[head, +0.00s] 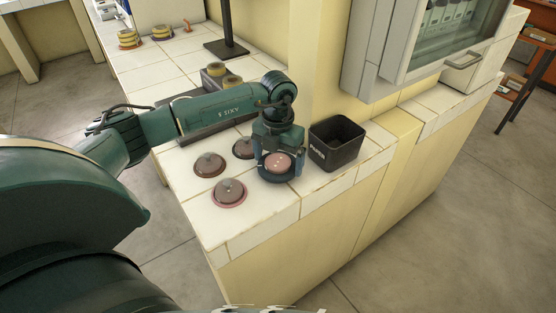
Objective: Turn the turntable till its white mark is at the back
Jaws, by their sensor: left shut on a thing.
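The turntable (279,178) is a low dark blue round stand on the white tiled counter, left of the black bin. A pinkish round dish (278,162) sits on it with small pale spots on top. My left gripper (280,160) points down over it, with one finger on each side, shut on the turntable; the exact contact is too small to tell. I cannot make out the white mark on the turntable's rim; the gripper and wrist hide its back. My right gripper is not in view.
Lidded dishes stand left of the turntable: one in front (230,192), one at left (209,164), one behind (243,149). A black bin (337,143) stands close on the right. A dark rack (216,76) lies behind my arm. The counter's front edge is near.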

